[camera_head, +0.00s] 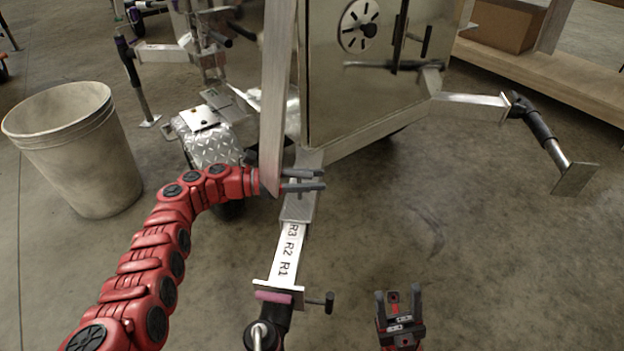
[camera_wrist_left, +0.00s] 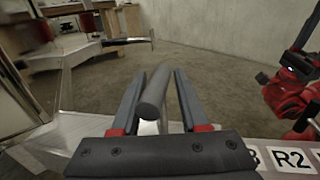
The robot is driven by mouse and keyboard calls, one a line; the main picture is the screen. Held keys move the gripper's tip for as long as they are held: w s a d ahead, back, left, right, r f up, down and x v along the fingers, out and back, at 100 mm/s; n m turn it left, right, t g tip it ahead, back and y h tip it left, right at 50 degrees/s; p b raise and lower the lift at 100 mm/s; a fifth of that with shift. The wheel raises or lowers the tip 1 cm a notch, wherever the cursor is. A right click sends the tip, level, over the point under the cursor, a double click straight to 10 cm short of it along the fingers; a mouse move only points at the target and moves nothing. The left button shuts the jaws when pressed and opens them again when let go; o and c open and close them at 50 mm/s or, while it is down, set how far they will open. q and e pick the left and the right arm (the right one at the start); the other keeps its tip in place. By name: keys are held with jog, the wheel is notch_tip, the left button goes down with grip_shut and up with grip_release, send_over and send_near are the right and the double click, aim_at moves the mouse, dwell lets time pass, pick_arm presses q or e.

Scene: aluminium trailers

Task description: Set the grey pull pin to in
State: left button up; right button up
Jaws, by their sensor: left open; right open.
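The grey pull pin (camera_wrist_left: 154,92) shows in the left wrist view as a grey cylinder standing between the two fingers of my left gripper (camera_wrist_left: 160,72). The fingers are open, one on each side of it. I cannot tell whether either finger touches it. In the head view my left gripper (camera_head: 316,180) reaches from the left over the trailer's drawbar (camera_head: 287,255), just above the grey sleeve (camera_head: 300,207). The pin cannot be made out clearly there. My right gripper (camera_head: 400,305) is open and empty at the lower middle, right of the drawbar.
The drawbar bears labels R3, R2 and R1 and ends in a plate with a black knob (camera_head: 328,302). The shiny trailer box (camera_head: 350,90) stands behind. A tall metal post (camera_head: 275,90) rises beside my left gripper. A bin (camera_head: 80,150) stands left.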

pick_arm(q)
grip_shut()
dwell(1.4)
